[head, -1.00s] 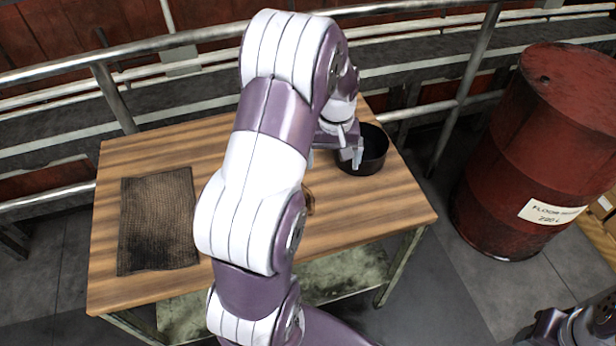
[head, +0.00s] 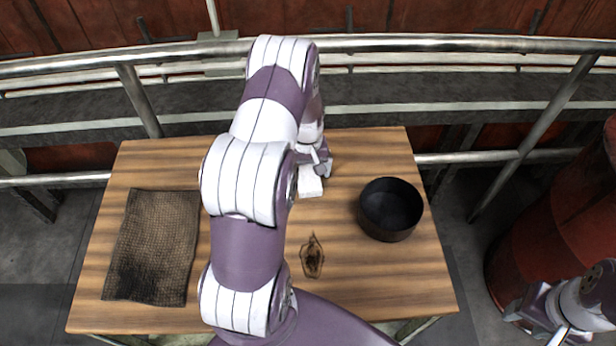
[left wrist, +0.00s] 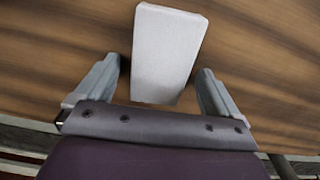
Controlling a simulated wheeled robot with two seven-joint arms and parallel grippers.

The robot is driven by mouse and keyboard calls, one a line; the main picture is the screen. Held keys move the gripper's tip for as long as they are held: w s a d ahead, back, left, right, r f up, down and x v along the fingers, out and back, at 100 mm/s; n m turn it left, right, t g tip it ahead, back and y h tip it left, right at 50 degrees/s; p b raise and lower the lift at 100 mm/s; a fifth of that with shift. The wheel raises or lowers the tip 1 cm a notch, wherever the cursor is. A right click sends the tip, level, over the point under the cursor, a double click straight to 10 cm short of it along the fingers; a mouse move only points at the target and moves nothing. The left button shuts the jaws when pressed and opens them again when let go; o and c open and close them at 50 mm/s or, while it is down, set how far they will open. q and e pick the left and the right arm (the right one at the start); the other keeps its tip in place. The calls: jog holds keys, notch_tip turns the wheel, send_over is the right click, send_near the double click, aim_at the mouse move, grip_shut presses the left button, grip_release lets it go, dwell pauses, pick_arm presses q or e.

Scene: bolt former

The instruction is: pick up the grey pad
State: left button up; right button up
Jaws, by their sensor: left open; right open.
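The grey pad (head: 311,184) is a pale, flat rectangular block lying on the wooden table, just in front of my left gripper (head: 320,168). In the left wrist view the pad (left wrist: 166,50) lies between the two spread fingers of my left gripper (left wrist: 160,72), its near end reaching in toward the palm. Space shows between the pad and each finger. My left gripper is open and holds nothing. My arm hides part of the table left of the pad. My right gripper (head: 530,312) is open and empty, off the table at the lower right.
A black round bowl (head: 391,209) stands right of the pad. A dark woven mat (head: 152,247) lies on the table's left side. A metal railing (head: 440,45) runs behind; a red drum (head: 560,245) stands right.

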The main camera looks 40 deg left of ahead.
aim_at(308, 172)
pick_arm(q)
jog(key=c, duration=1.1)
jog(key=shift+w+r, duration=0.1)
jog(key=shift+r, duration=0.45)
notch_tip(308, 172, up, 3)
jog(key=shift+f+b, duration=0.1)
jog(key=shift+b, duration=0.2)
jog(key=s+d+r, duration=0.1)
jog(key=s+r, duration=0.1)
jog(key=s, duration=0.1)
jog(key=s+d+r, duration=0.1)
jog(key=s+r, duration=0.1)
jog(key=s, duration=0.2)
jog(key=s+d+r, duration=0.1)
jog(key=s+r, duration=0.2)
jog(key=s, duration=0.1)
jog(key=shift+s+d+r+b, duration=0.1)
jog(key=shift+s+d+b, duration=0.05)
jog(key=shift+d+b, duration=0.15)
